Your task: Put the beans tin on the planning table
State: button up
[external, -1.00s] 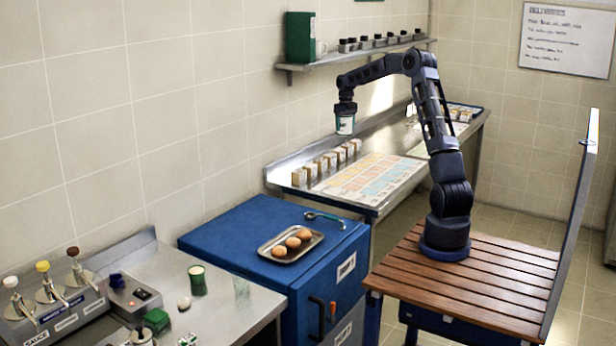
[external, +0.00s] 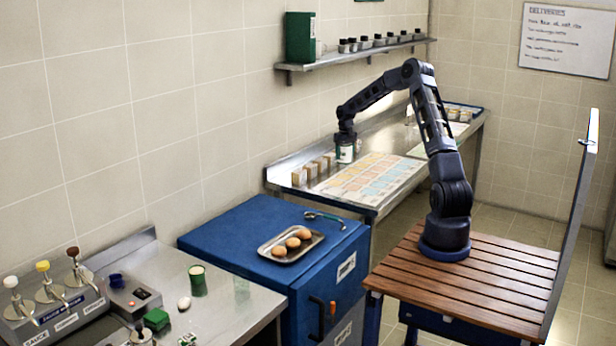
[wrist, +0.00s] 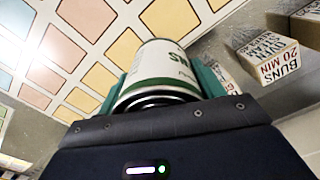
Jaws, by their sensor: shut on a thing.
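The beans tin (external: 345,154) is white with a green band. My gripper (external: 345,140) is shut on it from above and holds it upright, low over the back edge of the planning table (external: 378,204). The table is a steel bench with a chart of coloured squares on top. In the wrist view the tin (wrist: 165,70) sits between the green fingers of my gripper (wrist: 162,85), with the chart squares (wrist: 85,50) on its left. Whether the tin's base touches the table is hard to tell.
Several small boxes (external: 300,176) stand in a row along the wall, left of the tin; a box marked buns (wrist: 270,60) is close to it. A shelf (external: 350,57) with jars hangs above.

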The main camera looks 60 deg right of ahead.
aim_at(345, 162)
jog(key=shift+f, duration=2.55)
jog(key=o, duration=1.3)
jog(key=shift+f, duration=0.15)
